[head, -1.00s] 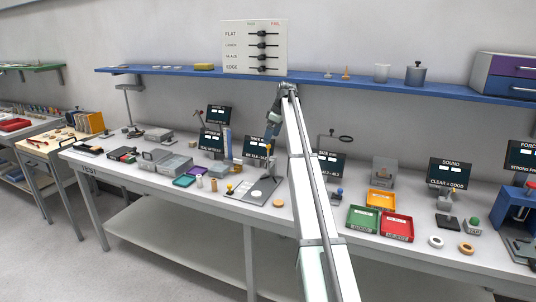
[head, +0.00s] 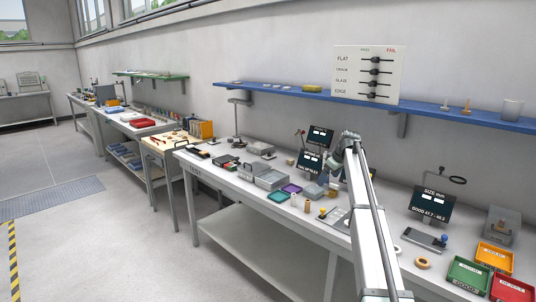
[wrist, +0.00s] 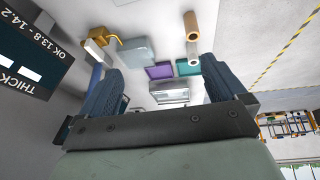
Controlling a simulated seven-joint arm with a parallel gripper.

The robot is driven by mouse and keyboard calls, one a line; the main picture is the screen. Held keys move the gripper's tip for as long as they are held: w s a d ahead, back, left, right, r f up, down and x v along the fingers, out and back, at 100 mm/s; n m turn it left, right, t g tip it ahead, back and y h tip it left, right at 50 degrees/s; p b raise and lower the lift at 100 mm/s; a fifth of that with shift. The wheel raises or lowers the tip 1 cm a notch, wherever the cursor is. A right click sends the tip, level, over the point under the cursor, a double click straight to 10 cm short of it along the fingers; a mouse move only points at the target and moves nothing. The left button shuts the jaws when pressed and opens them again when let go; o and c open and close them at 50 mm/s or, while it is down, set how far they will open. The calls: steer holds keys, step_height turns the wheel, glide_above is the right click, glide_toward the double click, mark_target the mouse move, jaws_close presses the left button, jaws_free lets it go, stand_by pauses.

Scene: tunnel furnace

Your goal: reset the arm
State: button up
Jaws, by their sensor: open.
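My gripper shows large in the wrist view (wrist: 160,95), its two dark fingers spread apart with nothing between them. Beyond the fingers lie a purple tray (wrist: 159,71), a teal tray (wrist: 188,66) and a tan cylinder (wrist: 191,25). In the head view my white arm rises from the bottom, right of centre, and folds over near its top. The jaws themselves are hidden or too small to make out there.
The white test bench (head: 238,185) carries several instruments and trays. Green (head: 467,277), orange (head: 493,257) and red (head: 513,290) trays stand right of my arm. A blue shelf (head: 290,96) runs along the wall behind. Open floor (head: 90,230) lies at left.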

steer(key=s+a+f+m+t, duration=0.1)
steer(key=s+a+f, duration=0.1)
steer(key=a+f, duration=0.5)
steer(key=s+a+f, duration=0.2)
steer(key=a+f, duration=0.1)
steer(key=a, duration=0.8)
steer(key=s+f+m+g, duration=0.1)
steer(key=s+f+m, duration=0.1)
steer(key=s+f, duration=0.95)
steer(key=s+f+m+g, duration=0.15)
steer(key=s+f, duration=0.55)
steer(key=f, duration=1)
steer(key=s+d+f+m+g+h, duration=0.1)
steer(key=s+d+f+g, duration=0.1)
steer(key=s+f, duration=0.9)
steer(key=s+d+f+m+g+h, duration=0.15)
steer(key=s+f, duration=0.55)
steer(key=s, duration=0.7)
steer(key=s+d+f+g, duration=0.1)
steer(key=s+g, duration=0.1)
steer(key=s, duration=0.8)
steer(key=s+d+f+m+g, duration=0.1)
steer(key=s+d+f+g, duration=0.1)
steer(key=s, duration=0.9)
steer(key=s+d+f+g, duration=0.1)
steer(key=s+g, duration=0.1)
steer(key=s, duration=0.8)
steer(key=shift+s+d+f, duration=0.35)
